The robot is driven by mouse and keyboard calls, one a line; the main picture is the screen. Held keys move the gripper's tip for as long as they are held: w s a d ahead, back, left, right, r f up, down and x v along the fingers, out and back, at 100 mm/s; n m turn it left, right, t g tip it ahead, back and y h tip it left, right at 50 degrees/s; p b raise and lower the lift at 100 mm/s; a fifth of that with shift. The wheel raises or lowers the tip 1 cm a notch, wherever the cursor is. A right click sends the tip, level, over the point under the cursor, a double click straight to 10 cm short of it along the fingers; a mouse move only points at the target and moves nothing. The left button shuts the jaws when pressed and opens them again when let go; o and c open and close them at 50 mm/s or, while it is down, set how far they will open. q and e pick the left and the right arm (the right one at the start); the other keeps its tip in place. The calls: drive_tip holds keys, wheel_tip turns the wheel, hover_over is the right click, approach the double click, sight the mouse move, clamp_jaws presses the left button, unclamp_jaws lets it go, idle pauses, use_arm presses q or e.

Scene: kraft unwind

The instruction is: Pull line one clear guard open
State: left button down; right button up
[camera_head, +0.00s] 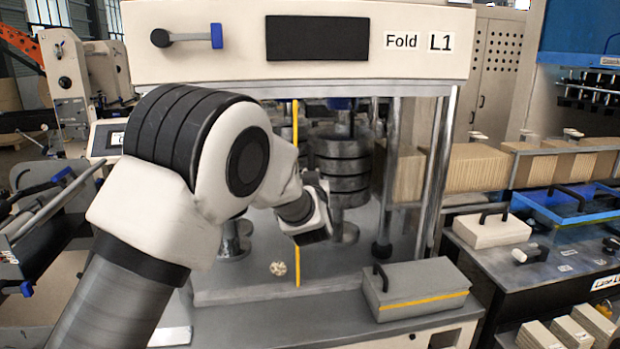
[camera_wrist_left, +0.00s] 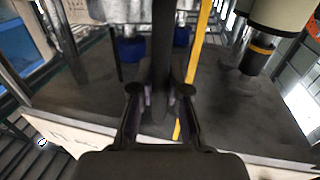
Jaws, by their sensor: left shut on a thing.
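The clear guard, marked by a thin yellow vertical strip (camera_head: 296,125), is at the front of the Fold L1 machine (camera_head: 300,75). The strip also shows in the left wrist view (camera_wrist_left: 198,55). My left gripper (camera_head: 318,222) is at the machine front, just right of the strip. In the left wrist view its two fingers (camera_wrist_left: 161,95) stand on either side of a dark upright bar (camera_wrist_left: 162,40), which looks like the guard's handle, and are shut on it. The head view hides the handle behind the gripper. My right gripper is out of view.
A grey box with a black handle and yellow stripe (camera_head: 420,288) sits on the ledge at the front right. A round patterned piece (camera_head: 278,268) lies near the strip's foot. Stacked dark discs (camera_head: 343,165) stand inside. Cardboard stacks (camera_head: 476,168) line the right.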

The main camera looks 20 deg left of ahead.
use_arm(q)
drive_tip(key=c, duration=1.1)
unclamp_jaws()
drive_tip(key=shift+c, duration=0.2)
drive_tip(key=v, duration=0.7)
drive_tip(key=s+f+m+g+h+b, duration=0.1)
drive_tip(key=s+f+g, duration=0.1)
drive_tip(key=f, duration=0.9)
drive_tip(key=s+a+f+g+h, duration=0.1)
drive_tip(key=s+f+g, duration=0.2)
drive_tip(key=f, duration=0.8)
drive_tip(key=s+a+f+m+g+h+b, duration=0.1)
drive_tip(key=s+f, duration=0.5)
drive_tip(key=f, duration=0.6)
drive_tip(key=shift+s+f+m+g+b, duration=0.1)
drive_tip(key=shift+s+m+g+b, duration=0.2)
drive_tip(key=shift+g, duration=0.4)
drive_tip(key=s+f+g+h+b, duration=0.1)
drive_tip(key=s+f+g, duration=0.2)
drive_tip(key=s+f, duration=0.4)
drive_tip(key=s+d+f+g+h, duration=0.1)
drive_tip(key=s+f+g, duration=0.2)
drive_tip(key=s, duration=1.1)
drive_tip(key=s+f+m+g+h+b, duration=0.1)
drive_tip(key=s+f+g, duration=0.2)
drive_tip(key=s+f, duration=0.7)
drive_tip(key=shift+s+d+f+g+b, duration=0.3)
drive_tip(key=shift+s+d+b, duration=0.05)
drive_tip(key=shift+s, duration=0.05)
